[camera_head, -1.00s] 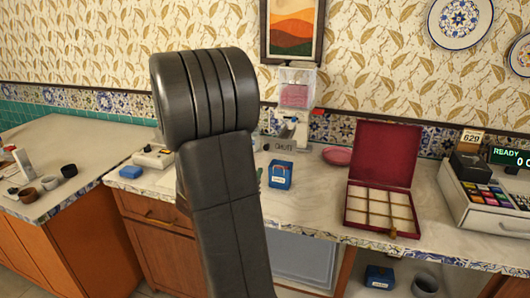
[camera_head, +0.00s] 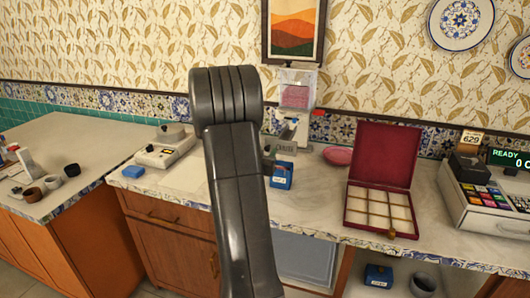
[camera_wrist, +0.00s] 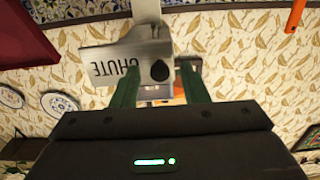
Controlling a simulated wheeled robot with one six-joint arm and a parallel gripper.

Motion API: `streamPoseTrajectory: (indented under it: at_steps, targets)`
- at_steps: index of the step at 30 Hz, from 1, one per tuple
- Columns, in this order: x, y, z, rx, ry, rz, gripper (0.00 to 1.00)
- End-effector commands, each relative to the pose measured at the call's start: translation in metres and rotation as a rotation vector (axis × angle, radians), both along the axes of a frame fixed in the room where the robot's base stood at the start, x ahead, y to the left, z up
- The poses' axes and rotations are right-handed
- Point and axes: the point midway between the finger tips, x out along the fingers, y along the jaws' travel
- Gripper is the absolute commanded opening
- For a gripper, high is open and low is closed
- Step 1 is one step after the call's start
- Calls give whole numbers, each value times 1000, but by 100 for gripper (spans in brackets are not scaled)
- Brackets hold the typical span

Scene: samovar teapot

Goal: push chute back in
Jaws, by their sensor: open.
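The chute (camera_head: 285,149) is a pale metal piece at the foot of the dispenser on the back counter, partly hidden behind my arm in the head view. In the wrist view its plate (camera_wrist: 105,66) with the word CHUTE shows close up, and a dark round knob (camera_wrist: 160,71) sits at its right end. My gripper (camera_wrist: 159,75) is open, its two green fingers on either side of the knob. I cannot tell whether they touch it. In the head view only a small part of my gripper (camera_head: 269,158) shows beside my arm, in front of the chute.
The dispenser (camera_head: 295,95) has a clear top with pink contents. A blue box (camera_head: 281,176) stands just below the chute. A pink dish (camera_head: 338,156) and an open red box (camera_head: 383,157) lie to the right. A scale (camera_head: 164,152) and a blue block (camera_head: 132,171) are left.

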Motion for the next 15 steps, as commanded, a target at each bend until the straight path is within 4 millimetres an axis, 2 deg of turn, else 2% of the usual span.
streamPoseTrajectory:
  at_steps: [6, 12, 15]
  targets:
    - [0, 0, 0, 0, 0, 0, 40]
    - [0, 0, 0, 0, 0, 0, 1]
    - [0, 0, 0, 0, 0, 0, 0]
